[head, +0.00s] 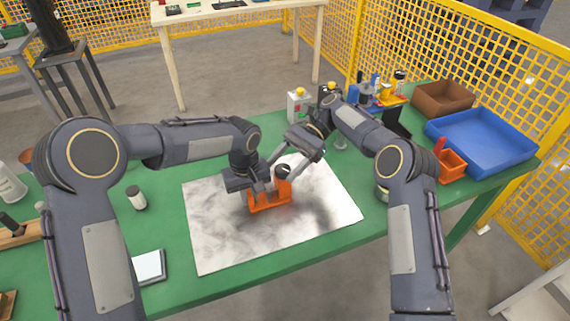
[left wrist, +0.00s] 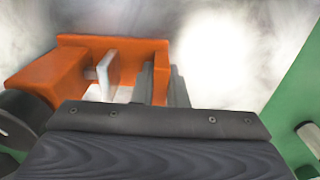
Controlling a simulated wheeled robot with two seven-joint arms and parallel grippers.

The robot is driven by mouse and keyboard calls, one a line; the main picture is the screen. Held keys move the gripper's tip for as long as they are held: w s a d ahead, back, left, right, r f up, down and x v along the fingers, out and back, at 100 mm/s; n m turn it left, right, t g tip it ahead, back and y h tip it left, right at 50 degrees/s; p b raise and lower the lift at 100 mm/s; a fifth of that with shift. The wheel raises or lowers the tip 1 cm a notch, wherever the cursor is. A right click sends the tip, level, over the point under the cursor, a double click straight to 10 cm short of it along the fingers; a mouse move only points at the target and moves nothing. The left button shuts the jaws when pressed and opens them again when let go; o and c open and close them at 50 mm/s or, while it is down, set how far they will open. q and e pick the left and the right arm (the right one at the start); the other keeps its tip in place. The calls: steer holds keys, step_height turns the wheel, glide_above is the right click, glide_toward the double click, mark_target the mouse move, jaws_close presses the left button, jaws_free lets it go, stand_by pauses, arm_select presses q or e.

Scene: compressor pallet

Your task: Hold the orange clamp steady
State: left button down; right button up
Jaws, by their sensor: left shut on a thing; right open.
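The orange clamp (head: 284,193) rests on the grey-white marbled mat, its black knob (head: 283,171) pointing up in the head view. In the left wrist view, its orange frame (left wrist: 110,43), pale pad (left wrist: 107,70) and part of the dark knob (left wrist: 22,112) show. My left gripper (head: 259,188) is low over the mat, shut on one arm of the clamp; its grey fingers (left wrist: 161,84) show on either side of that arm. My right gripper (head: 284,164) is open above the clamp, fingers apart near the knob; whether they touch it I cannot tell.
The marbled mat (head: 222,240) lies on the green table (head: 210,296). A dark-capped white bottle (head: 137,199) and a tablet (head: 149,267) are at left. At right stand a blue tray (head: 482,140), a brown bin (head: 443,97) and a small orange bin (head: 452,167). The front mat is clear.

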steer(key=shift+r, duration=0.1)
step_height(320, 180, up, 10)
stand_by(0.4)
stand_by(0.4)
steer(key=m+t+y, duration=0.3)
steer(key=m+t, duration=0.8)
steer(key=t, duration=0.1)
glide_toward(285, 167)
steer(key=x, duration=0.9)
steer(key=shift+s, duration=0.2)
steer(key=c, duration=1)
